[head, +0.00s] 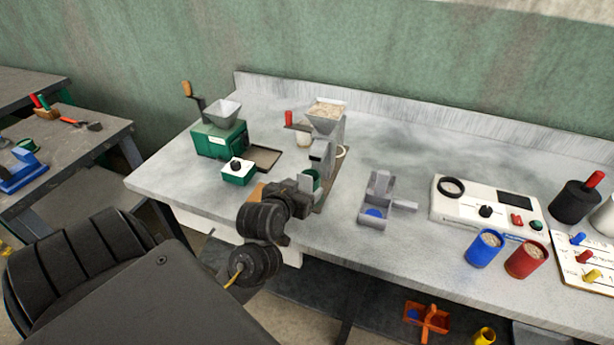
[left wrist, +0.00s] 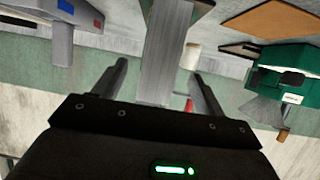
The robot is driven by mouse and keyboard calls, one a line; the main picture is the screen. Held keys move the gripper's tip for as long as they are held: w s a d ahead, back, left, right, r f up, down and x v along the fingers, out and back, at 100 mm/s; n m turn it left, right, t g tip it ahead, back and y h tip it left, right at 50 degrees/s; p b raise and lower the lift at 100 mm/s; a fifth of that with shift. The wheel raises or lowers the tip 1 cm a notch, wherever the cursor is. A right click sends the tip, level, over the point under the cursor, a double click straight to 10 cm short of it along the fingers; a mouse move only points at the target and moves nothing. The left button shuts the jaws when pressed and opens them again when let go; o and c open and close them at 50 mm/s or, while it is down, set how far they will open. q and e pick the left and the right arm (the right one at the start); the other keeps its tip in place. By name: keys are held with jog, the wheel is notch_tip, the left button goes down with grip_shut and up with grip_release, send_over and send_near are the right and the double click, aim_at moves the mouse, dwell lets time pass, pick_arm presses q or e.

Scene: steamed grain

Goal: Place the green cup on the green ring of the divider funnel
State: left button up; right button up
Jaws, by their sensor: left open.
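A green rounded piece (head: 312,182) shows just beyond my left gripper, low at the front of the grey funnel stand (head: 322,150). It is partly hidden, and I cannot tell if it is the green cup or a green ring. My left gripper (head: 308,187) is beside the stand; the left wrist view shows its fingers (left wrist: 157,85) apart with nothing held, the grey column (left wrist: 165,55) behind the gap. A grey divider-like piece (head: 380,188) with a blue disc stands to the right; a grey body with blue and red patches shows in the left wrist view (left wrist: 78,38). My right gripper is not seen.
A green grinder (head: 220,140), a small green box with a knob (head: 238,172) and a brown tray (head: 264,159) are to the left. A white cup (head: 304,138) is behind the stand. Blue (head: 483,250) and red (head: 526,261) cups and a white instrument (head: 485,208) are to the right.

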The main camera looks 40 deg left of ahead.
pick_arm(q)
jog(key=p+v, duration=0.4)
jog(key=v, duration=0.2)
jog(key=shift+s+r, duration=0.15)
jog(key=shift+s, duration=0.1)
jog(key=shift+d, duration=0.1)
